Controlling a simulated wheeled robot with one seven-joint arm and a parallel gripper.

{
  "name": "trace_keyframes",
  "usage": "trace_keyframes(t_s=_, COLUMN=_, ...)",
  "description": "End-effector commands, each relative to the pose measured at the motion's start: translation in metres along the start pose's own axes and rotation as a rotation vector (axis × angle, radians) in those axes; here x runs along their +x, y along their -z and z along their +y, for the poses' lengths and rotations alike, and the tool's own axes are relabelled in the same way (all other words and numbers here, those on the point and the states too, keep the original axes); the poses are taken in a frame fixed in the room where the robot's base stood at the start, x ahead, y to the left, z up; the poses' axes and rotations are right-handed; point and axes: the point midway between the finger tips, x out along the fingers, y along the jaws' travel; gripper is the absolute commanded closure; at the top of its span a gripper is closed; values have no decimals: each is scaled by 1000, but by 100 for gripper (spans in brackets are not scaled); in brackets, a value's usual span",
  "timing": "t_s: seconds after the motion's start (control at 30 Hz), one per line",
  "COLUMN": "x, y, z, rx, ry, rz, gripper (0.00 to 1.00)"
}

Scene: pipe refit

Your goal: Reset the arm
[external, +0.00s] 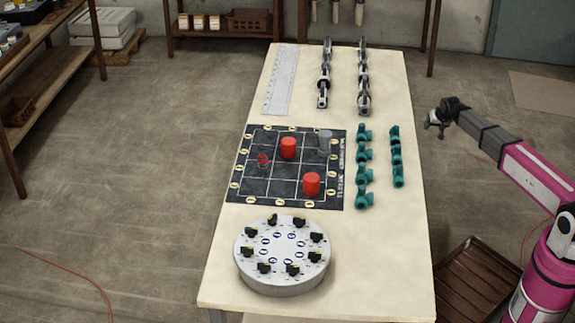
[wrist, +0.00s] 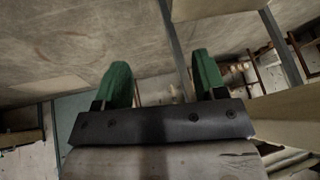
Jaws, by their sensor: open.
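My gripper (external: 432,122) is at the end of my pink and grey arm, raised off the right side of the table (external: 405,260) in the external view. In the wrist view my gripper (wrist: 160,90) shows two green fingers spread apart with nothing between them. It touches nothing on the table. The wrist view looks out over floor and shelving, at a tilt.
The table holds a black grid mat (external: 270,180) with red cylinders (external: 288,148) and a grey one (external: 325,141), teal valves (external: 363,170), metal pipe assemblies (external: 363,80), a white ruled strip (external: 281,80) and a round dial plate (external: 282,285). A wooden crate (external: 475,280) stands near my base.

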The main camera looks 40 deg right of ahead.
Motion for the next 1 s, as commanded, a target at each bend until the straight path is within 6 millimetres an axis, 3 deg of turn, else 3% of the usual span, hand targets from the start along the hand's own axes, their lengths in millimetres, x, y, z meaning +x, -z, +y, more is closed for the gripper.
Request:
trace_keyframes(t_s=0.03, x=-2, y=-41, z=-9, rx=-44, ry=0, rz=-38, gripper=35)
trace_keyframes(t_s=0.1, x=-1, y=-85, z=-21, rx=-106, ry=-1, rz=-90, gripper=35)
trace_keyframes(t_s=0.4, x=-20, y=-277, z=-46, rx=-389, ry=-1, rz=-317, gripper=35)
trace_keyframes(t_s=0.53, x=-36, y=-346, z=-45, rx=-503, ry=-1, rz=-406, gripper=35)
trace_keyframes(t_s=0.7, x=-50, y=-399, z=-41, rx=-601, ry=1, rz=-480, gripper=35)
trace_keyframes(t_s=0.8, x=-53, y=-410, z=-40, rx=-623, ry=1, rz=-497, gripper=35)
trace_keyframes(t_s=1.0, x=-53, y=-411, z=-40, rx=-628, ry=1, rz=-501, gripper=35)
